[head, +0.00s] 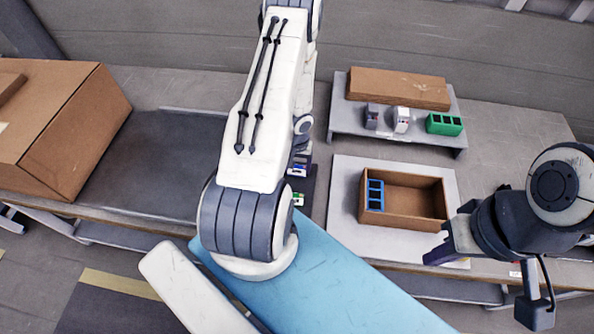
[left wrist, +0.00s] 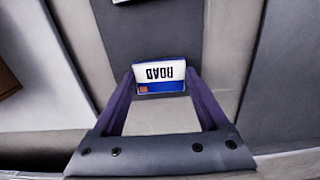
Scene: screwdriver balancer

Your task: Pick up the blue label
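The blue label (left wrist: 160,78), a white and blue block marked "ROAD", sits between the fingertips of my left gripper (left wrist: 161,72) in the left wrist view. The two dark fingers are spread on either side of it; I cannot tell whether they touch it. In the head view the blue label (head: 299,169) shows small on a dark mat, and my left arm hides most of the left gripper.
A green label (head: 298,199) lies close to the blue one. To the right are an open cardboard box (head: 405,218) with a blue holder (head: 375,195) and a raised shelf (head: 345,125) with a green holder (head: 444,124). A large carton (head: 70,130) stands left.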

